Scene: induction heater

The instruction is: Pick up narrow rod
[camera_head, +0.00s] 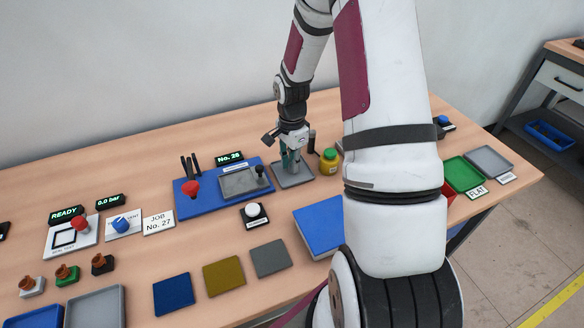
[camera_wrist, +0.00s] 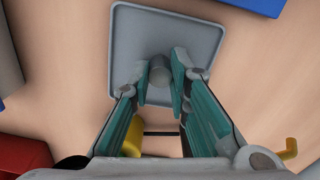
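A grey rod (camera_wrist: 159,70) stands upright over a grey square tray (camera_wrist: 196,27) in the wrist view, its round end showing. My gripper (camera_wrist: 160,88) has its two teal fingers on either side of the rod, with what looks like a thin gap at each side. In the head view my gripper (camera_head: 290,161) points down over the tray (camera_head: 294,181), right of the blue fixture board. The fingers largely hide the rod there.
A yellow-green jar (camera_head: 329,161) stands just right of the tray. The blue board (camera_head: 212,206) with a grey plate is left. A white-topped button (camera_head: 253,211) and a blue block (camera_head: 320,228) are in front.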

